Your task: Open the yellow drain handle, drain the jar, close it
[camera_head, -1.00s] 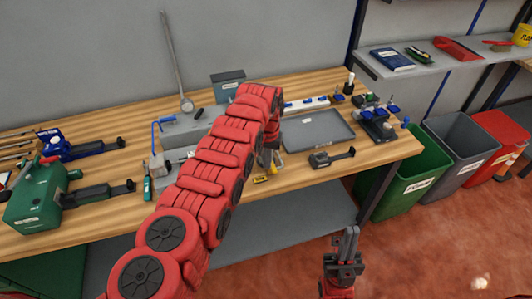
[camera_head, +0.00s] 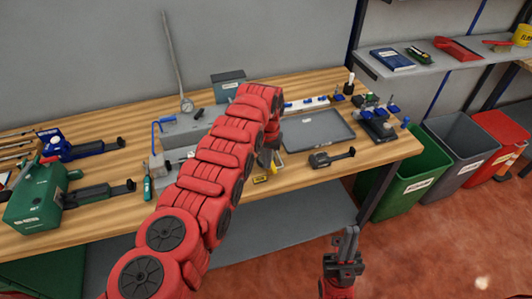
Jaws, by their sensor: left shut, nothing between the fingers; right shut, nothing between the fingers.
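My red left arm reaches across the bench and covers much of its middle. My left gripper (camera_head: 266,160), dark grey and partly hidden by its own arm, points down near the bench's front edge and is shut and empty. A small yellow piece (camera_head: 260,179) shows just below it; I cannot tell whether this is the drain handle or whether the gripper touches it. I cannot make out the jar; the arm may hide it. My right gripper (camera_head: 348,243) is shut and empty, low in front of the bench and over the floor.
On the wooden bench (camera_head: 370,150) are a grey tray (camera_head: 318,130), a dark clamp-like tool (camera_head: 330,157), a grey sink-like block with a blue handle (camera_head: 166,122), and a green machine (camera_head: 35,197) at the left. A green bin (camera_head: 418,188) stands right of the bench.

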